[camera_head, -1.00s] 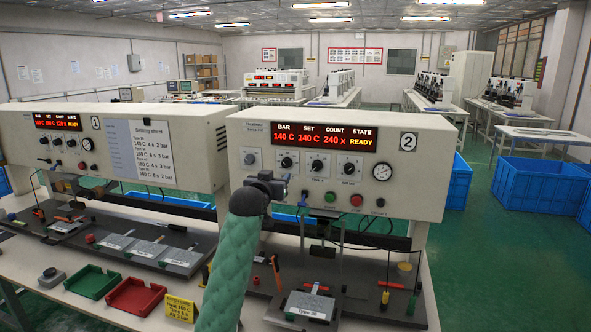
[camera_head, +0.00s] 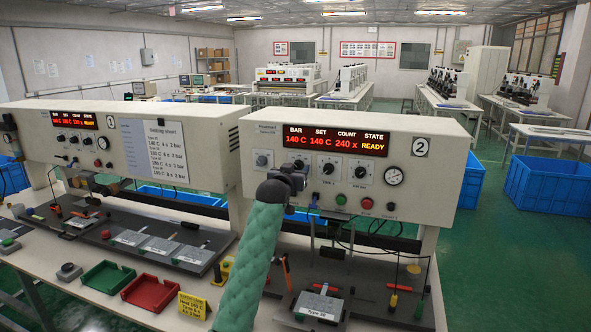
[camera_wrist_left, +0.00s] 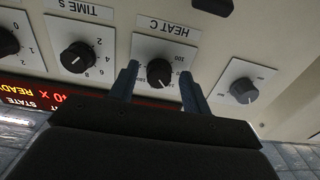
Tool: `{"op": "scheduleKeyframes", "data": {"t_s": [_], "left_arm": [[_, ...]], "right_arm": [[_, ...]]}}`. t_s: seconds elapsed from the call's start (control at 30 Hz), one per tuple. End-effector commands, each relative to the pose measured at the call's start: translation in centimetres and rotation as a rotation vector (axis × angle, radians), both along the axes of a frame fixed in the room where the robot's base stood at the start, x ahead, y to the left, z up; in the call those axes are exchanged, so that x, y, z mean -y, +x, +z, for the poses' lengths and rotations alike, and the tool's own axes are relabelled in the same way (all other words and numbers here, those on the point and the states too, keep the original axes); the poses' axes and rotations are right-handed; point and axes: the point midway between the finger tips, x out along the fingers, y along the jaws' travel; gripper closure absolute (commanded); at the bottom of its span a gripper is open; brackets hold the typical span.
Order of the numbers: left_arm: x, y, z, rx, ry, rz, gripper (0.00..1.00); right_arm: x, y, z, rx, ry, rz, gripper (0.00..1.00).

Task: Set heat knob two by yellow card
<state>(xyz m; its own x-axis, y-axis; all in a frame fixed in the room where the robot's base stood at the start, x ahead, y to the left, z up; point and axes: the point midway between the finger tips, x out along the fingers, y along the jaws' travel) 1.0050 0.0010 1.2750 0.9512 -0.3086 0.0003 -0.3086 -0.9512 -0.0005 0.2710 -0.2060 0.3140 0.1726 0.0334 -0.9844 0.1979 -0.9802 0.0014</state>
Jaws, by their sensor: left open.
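Station two (camera_head: 440,185) has a red display reading 140 C, SET 140 C, 240 x, READY. Its heat knob (camera_head: 296,166) is black, second from the left in the knob row, partly behind my left gripper (camera_head: 294,178). In the left wrist view, upside down, the heat knob (camera_wrist_left: 159,73) under the HEAT C label sits between the two open fingers of my left gripper (camera_wrist_left: 159,80). I see no clear contact. The yellow card (camera_head: 192,305) stands on the front bench edge; its small heat, time and air lines are hard to read. My right gripper is not in view.
The time knob (camera_wrist_left: 77,57) and a grey knob (camera_wrist_left: 243,90) flank the heat knob. Station one (camera_head: 30,145) stands at left with a white chart. Green (camera_head: 107,279) and red (camera_head: 150,293) trays lie on the bench. Green and red buttons sit below the knobs.

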Motion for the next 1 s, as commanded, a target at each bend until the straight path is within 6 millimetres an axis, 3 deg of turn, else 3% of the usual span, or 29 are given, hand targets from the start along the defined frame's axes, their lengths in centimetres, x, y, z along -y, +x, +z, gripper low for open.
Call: {"op": "scheduleKeyframes", "data": {"t_s": [0.23,0.47,0.77,1.0], "left_arm": [[0.02,0.03,-0.05,0.0,0.0,0.0,0.54],[0.02,0.03,-0.06,-0.001,0.0,0.0,0.97],[0.02,0.04,-0.1,0.01,0.035,0.0,0.97],[-0.17,0.12,-0.18,0.052,0.164,0.0,0.97]], "right_arm": [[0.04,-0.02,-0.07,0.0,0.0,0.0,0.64],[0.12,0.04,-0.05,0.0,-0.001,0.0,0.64],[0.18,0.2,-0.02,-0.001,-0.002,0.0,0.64],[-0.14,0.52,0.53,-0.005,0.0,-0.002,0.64]]}}
